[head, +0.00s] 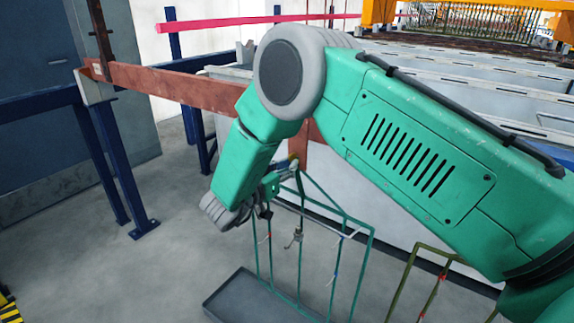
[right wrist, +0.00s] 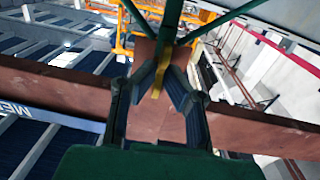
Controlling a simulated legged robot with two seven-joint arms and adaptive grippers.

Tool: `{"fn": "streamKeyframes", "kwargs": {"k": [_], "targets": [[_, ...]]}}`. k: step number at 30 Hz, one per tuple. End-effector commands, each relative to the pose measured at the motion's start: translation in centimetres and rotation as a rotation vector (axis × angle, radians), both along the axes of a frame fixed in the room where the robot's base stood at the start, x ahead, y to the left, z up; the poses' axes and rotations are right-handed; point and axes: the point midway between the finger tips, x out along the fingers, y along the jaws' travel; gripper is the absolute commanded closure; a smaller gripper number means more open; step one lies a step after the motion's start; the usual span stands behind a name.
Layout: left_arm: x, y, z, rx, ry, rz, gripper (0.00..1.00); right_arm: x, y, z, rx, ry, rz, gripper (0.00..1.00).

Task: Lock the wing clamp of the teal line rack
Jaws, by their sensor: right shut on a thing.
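The teal line rack (head: 371,245) hangs below the copper-coloured bar (head: 175,86) in the head view, with small parts hooked on its thin frame. Its upper bars (right wrist: 165,35) also show in the right wrist view. My right gripper (head: 277,183) is at the top of the rack, just under the bar, partly hidden by my forearm. In the right wrist view its fingers (right wrist: 160,82) close around a narrow yellow piece (right wrist: 157,82), which looks like the wing clamp, in front of the bar. The clamp's exact angle is hard to tell. My left gripper is not in view.
An olive rack (head: 402,275) hangs to the right of the teal one. A grey tray (head: 238,293) lies on the floor below. Pale tanks (head: 460,75) stand behind the bar. A blue post frame (head: 110,165) supports the bar at left.

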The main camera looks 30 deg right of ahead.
Motion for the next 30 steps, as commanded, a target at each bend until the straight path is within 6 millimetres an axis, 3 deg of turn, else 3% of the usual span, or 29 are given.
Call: {"fn": "streamKeyframes", "kwargs": {"k": [6, 7, 8, 20, 30], "targets": [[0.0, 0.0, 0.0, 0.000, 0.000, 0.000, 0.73, 0.1, -0.1, 0.2, -0.003, -0.002, -0.001, 1.00], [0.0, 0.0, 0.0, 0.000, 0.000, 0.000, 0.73, 0.1, -0.1, 0.2, -0.003, -0.002, -0.001, 0.82], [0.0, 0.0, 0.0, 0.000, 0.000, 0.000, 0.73, 0.1, -0.1, 0.2, -0.003, -0.002, 0.000, 0.73], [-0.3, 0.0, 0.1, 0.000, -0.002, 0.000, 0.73, -0.1, 0.5, 0.0, -0.001, -0.001, 0.001, 0.73], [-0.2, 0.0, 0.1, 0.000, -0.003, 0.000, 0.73, -2.1, 6.6, 0.0, -0.002, -0.001, 0.004, 0.73]]}}
